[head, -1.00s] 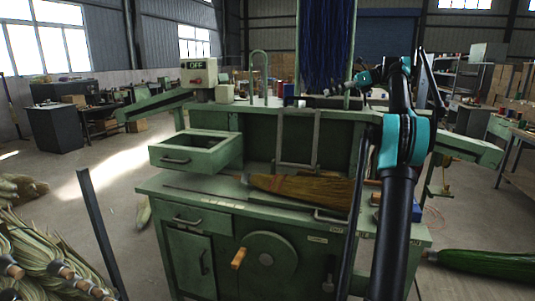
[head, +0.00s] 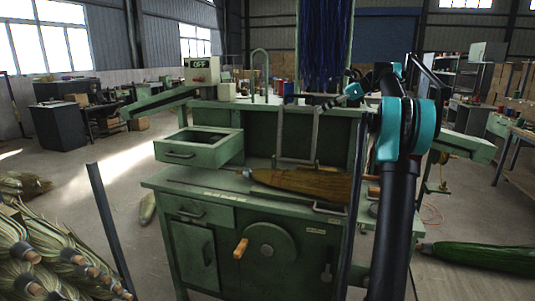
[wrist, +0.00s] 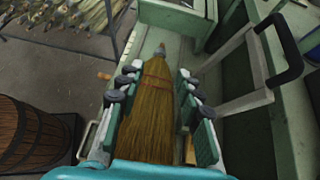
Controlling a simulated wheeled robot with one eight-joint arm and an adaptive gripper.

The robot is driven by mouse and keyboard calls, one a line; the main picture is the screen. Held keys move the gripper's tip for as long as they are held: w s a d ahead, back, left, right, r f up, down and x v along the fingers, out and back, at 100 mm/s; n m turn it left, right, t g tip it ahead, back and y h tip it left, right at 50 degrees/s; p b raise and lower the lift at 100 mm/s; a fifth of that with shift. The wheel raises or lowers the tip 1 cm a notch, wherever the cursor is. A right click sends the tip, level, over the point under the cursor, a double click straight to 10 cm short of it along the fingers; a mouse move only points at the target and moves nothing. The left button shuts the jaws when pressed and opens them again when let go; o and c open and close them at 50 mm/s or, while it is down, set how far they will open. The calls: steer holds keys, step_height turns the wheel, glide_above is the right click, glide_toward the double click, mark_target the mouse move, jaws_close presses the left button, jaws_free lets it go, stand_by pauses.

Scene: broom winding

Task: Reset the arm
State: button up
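A straw broom (head: 300,184) lies on its side on the green workbench (head: 205,181). Its brush end points right and its narrow end points left. My gripper (head: 330,103) is raised above the bench, in front of the hanging blue strands. In the wrist view my gripper (wrist: 158,75) has its fingers spread apart with nothing between them. The broom (wrist: 157,100) shows below, between the fingers in the picture, and looks apart from them. Part of its brush end is hidden by my gripper there.
An open green drawer (head: 178,153) juts out at the left of the bench. Straw bundles (head: 40,255) lie at the lower left. A green bundle (head: 485,257) lies on the floor at right.

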steer(key=s+a+f+n+h, duration=0.35)
steer(key=s+f+n, duration=0.35)
steer(key=s+f, duration=0.85)
steer(key=s+a+f+n+h, duration=0.3)
steer(key=s+f+n+h, duration=0.3)
steer(key=s+f, duration=0.9)
steer(key=s+d+f+n+t+h, duration=0.1)
steer(key=s+d+f+n+h, duration=0.1)
steer(key=s+f+n, duration=0.5)
steer(key=s+d+f, duration=0.1)
steer(key=s+f, duration=0.5)
steer(key=s, duration=0.1)
steer(key=shift+s+n+t, duration=0.2)
steer(key=shift+n+t, duration=0.1)
steer(key=shift+n, duration=0.1)
